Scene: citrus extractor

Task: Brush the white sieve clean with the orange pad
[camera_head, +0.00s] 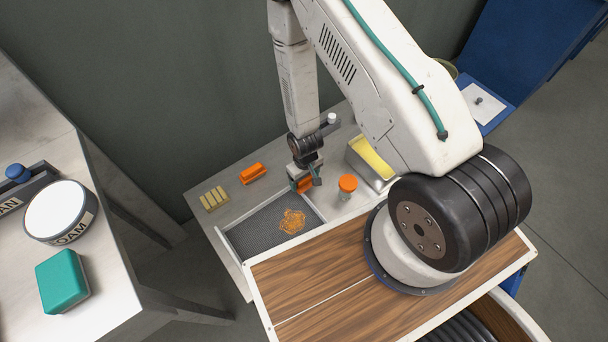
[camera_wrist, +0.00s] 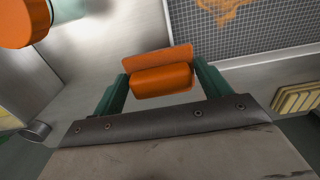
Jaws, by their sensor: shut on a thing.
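My gripper (camera_head: 304,183) is shut on an orange pad (camera_head: 305,184), which sits between its teal fingers in the wrist view (camera_wrist: 160,82). The sieve (camera_head: 252,232) is a flat dark-grey mesh in a pale rim; it also shows in the wrist view (camera_wrist: 275,38). An orange smear of residue (camera_head: 292,221) lies on its mesh, partly cut off at the top of the wrist view (camera_wrist: 228,10). The pad is near the sieve's far right corner, apart from the residue. I cannot tell how high the pad is above the grey surface.
A second orange block (camera_head: 253,173) and yellow bars (camera_head: 214,199) stand behind the sieve. An orange-capped jar (camera_head: 347,184) and a yellow-filled tray (camera_head: 372,160) are right of my gripper. A wooden-topped unit (camera_head: 320,285) borders the sieve's front. A teal block (camera_head: 62,280) lies on the left table.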

